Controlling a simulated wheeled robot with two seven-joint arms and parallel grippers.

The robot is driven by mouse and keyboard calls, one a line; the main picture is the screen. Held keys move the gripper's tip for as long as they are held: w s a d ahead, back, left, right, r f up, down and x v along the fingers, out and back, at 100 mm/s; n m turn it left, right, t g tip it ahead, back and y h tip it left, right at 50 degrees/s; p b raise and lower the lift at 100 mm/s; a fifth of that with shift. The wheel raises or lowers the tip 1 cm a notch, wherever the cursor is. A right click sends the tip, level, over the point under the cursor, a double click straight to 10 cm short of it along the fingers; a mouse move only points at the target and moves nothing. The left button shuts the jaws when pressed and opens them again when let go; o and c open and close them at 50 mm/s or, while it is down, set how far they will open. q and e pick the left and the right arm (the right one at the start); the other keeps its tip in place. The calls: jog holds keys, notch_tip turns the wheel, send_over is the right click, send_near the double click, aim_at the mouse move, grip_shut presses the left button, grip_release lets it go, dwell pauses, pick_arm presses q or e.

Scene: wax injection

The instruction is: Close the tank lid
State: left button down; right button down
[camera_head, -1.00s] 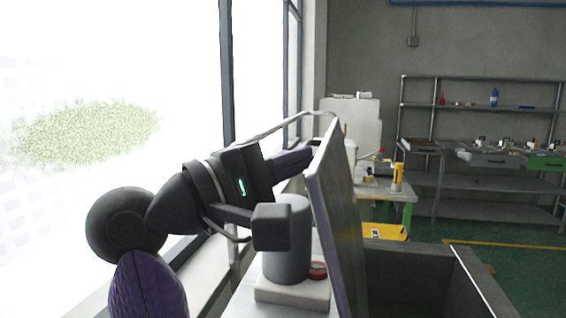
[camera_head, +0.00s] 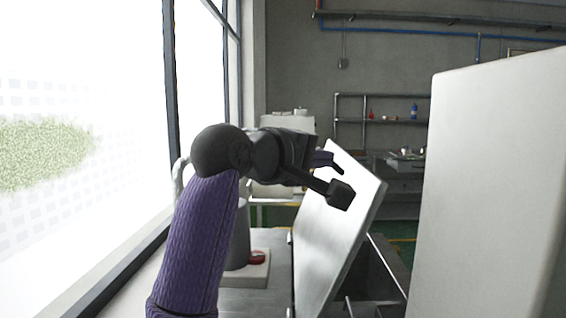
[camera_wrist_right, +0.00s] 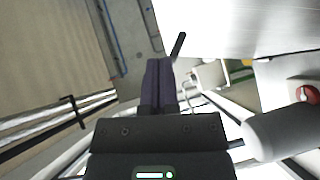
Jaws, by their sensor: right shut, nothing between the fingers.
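The tank lid (camera_head: 335,235) is a flat metal panel. It stands partly open, tilted to the right over the tank (camera_head: 375,272), whose dark opening shows beneath it. My right gripper (camera_head: 326,160) is at the lid's upper left edge, on its outer side. In the right wrist view, its purple fingers (camera_wrist_right: 158,66) are together with nothing between them. The lid also shows there as a bright panel (camera_wrist_right: 240,25) beside the fingertips. I cannot tell whether the fingers touch it. My left gripper is not in view.
A grey cylinder (camera_head: 239,240) on a pale base with a red part (camera_head: 257,257) stands left of the lid. A large white block (camera_head: 490,190) fills the right side. A shelf rack (camera_head: 350,121) stands at the back. Windows line the left.

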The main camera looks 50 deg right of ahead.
aim_at(358, 168)
jog(key=shift+m+t+y, duration=0.3)
jog(key=shift+m+y, duration=0.3)
jog(key=shift+y, duration=0.1)
jog(key=shift+s+d+f+b, duration=0.25)
jog(key=shift+s+d+f, duration=0.1)
jog(key=shift+s+d, duration=0.55)
jog(key=shift+s+d+f+b, duration=0.2)
jog(key=shift+s+d+f, duration=0.1)
jog(key=shift+s+d, duration=0.55)
